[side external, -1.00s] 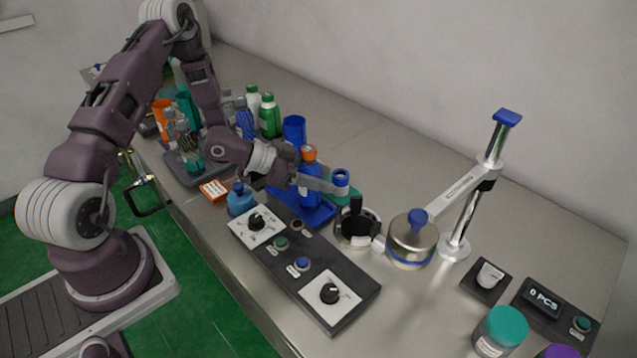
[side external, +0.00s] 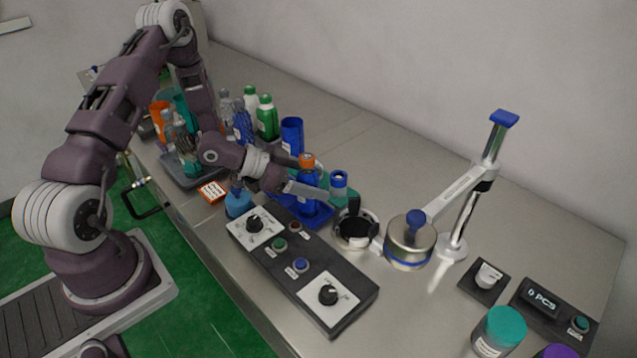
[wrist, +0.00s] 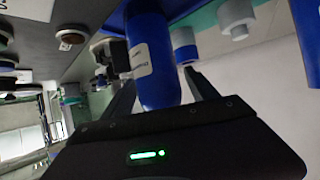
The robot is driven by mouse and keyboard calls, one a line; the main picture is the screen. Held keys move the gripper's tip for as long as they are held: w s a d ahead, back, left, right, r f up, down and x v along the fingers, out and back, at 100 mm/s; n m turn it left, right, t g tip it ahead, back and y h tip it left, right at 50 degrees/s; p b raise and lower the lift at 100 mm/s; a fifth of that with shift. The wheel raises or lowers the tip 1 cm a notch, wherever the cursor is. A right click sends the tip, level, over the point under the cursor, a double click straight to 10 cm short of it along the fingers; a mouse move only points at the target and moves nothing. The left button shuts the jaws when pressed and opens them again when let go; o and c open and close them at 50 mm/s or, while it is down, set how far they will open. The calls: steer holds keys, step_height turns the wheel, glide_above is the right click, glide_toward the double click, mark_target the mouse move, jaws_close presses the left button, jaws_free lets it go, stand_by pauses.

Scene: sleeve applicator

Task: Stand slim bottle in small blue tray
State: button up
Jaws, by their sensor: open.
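The slim bottle (side external: 309,187) is blue with an orange cap. It stands upright in the small blue tray (side external: 318,219) in the side view; its base is partly hard to make out. My gripper (side external: 312,191) comes in from the left, low and nearly level, with its fingers at the bottle's body. In the wrist view the blue bottle (wrist: 152,60) with a white label shows between my two fingers (wrist: 160,90). The fingers are open; whether either touches the bottle is unclear.
A small blue-capped bottle (side external: 339,184) stands just right of the tray. The dark control panel (side external: 300,265) lies in front, with a squat blue bottle (side external: 238,203) at its left. A blue cup (side external: 292,136) stands behind. The applicator arm (side external: 455,192) is at right.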

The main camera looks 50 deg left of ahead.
steer(key=v, duration=1.1)
steer(key=w+a+r+g+y, duration=0.1)
steer(key=w+a+r+y, duration=0.2)
steer(key=r+y, duration=0.2)
steer(key=s+d+r+n+g+y, duration=0.1)
steer(key=s+r+n+y, duration=0.3)
steer(key=r, duration=0.6)
steer(key=s+d+r+n+g+h, duration=0.1)
steer(key=s+d+r, duration=0.1)
steer(key=s+d, duration=0.5)
steer(key=s+d+r+n+g+h, duration=0.1)
steer(key=s+d+r, duration=0.2)
steer(key=s+d, duration=0.4)
steer(key=s, duration=0.6)
steer(key=shift+d+r+n+g, duration=0.15)
steer(key=shift+d+n+g, duration=0.15)
steer(key=shift+n, duration=0.1)
